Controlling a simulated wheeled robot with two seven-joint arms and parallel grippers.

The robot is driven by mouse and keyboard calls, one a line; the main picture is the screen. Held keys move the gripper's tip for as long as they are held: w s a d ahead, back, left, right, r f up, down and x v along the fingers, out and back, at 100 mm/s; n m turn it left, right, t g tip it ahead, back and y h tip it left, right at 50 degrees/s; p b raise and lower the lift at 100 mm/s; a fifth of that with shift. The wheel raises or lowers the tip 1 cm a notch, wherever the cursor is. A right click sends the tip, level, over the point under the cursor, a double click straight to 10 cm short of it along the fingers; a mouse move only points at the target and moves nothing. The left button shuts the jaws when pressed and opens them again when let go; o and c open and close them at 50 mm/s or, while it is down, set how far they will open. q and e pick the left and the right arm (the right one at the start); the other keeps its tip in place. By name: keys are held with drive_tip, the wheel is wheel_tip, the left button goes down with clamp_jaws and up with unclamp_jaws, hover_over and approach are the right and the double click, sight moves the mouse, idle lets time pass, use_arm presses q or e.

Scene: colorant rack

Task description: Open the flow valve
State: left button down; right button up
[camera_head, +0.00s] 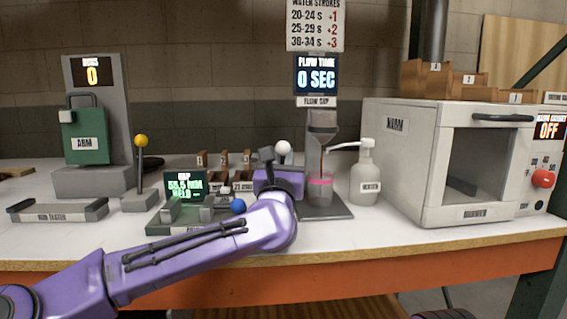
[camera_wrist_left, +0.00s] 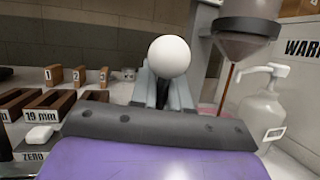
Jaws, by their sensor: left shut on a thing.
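The flow valve shows as a white ball knob (camera_head: 283,147) just left of the flow cup (camera_head: 322,125). In the left wrist view the knob (camera_wrist_left: 169,56) sits between the grey fingers of my left gripper (camera_wrist_left: 168,92), which is shut on it. In the head view my left gripper (camera_head: 268,160) is partly hidden behind its own purple wrist. The flow cup's cone (camera_wrist_left: 245,45) hangs to the right of the knob. A thin reddish line runs down below its tip. A beaker with pink content (camera_head: 320,188) stands under the cup.
The flow time display (camera_head: 317,76) reads 0 SEC. A white pump bottle (camera_head: 364,178) and a large oven (camera_head: 440,150) stand to the right. A green gauge display (camera_head: 186,186) and a yellow-knobbed lever (camera_head: 140,160) stand to the left.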

use_arm(q)
drive_tip(key=c, duration=1.2)
unclamp_jaws()
drive_tip(key=b+v, duration=0.1)
drive_tip(key=v, duration=0.9)
drive_tip(key=shift+s+a+f+b, duration=0.1)
drive_tip(key=shift+s+b, duration=0.2)
use_arm(e)
drive_tip(key=shift+f, duration=0.75)
drive_tip(key=shift+c, duration=0.3)
